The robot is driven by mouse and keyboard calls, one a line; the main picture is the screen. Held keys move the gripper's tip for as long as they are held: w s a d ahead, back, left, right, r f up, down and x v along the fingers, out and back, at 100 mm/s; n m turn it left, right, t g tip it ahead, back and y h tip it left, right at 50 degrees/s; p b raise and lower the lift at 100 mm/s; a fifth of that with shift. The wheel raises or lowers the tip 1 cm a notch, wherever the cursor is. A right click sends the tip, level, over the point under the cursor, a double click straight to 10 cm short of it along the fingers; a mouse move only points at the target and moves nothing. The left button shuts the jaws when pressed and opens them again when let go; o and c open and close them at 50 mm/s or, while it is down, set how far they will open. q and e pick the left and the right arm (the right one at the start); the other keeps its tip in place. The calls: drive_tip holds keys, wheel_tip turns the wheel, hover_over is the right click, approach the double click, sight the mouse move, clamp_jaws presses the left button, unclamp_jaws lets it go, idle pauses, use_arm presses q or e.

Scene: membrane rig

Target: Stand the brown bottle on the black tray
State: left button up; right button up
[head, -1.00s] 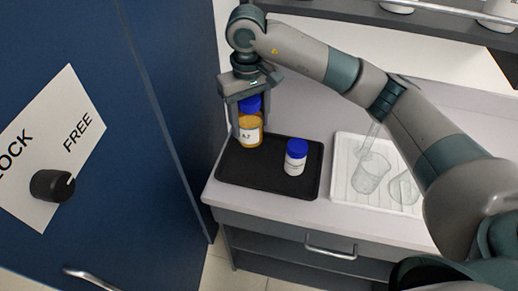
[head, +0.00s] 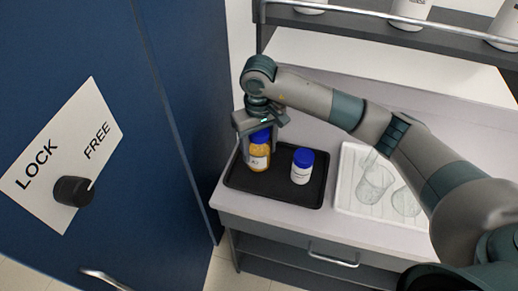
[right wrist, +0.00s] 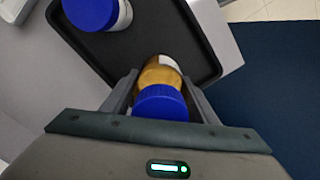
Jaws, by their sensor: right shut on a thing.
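The brown bottle (head: 259,156), amber with a blue cap and a white label, is upright at the left part of the black tray (head: 283,196). It looks to be at the tray's surface, but I cannot tell whether its base touches. My right gripper (head: 260,138) comes from above and is shut on the bottle near its cap. In the right wrist view the bottle (right wrist: 161,77) sits between the two fingers, its blue cap nearest the camera. My left gripper is not in view.
A white bottle with a blue cap (head: 302,167) stands on the tray, right of the brown one. A white rack (head: 347,196) with clear glassware lies further right. A blue cabinet (head: 180,120) rises close at the left. A shelf (head: 390,32) runs behind.

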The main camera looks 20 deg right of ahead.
drive_tip(key=shift+f, duration=0.75)
drive_tip(key=shift+f, duration=0.1)
drive_tip(key=o, duration=1.4)
drive_tip(key=shift+c, duration=0.2)
drive_tip(key=shift+r, duration=0.2)
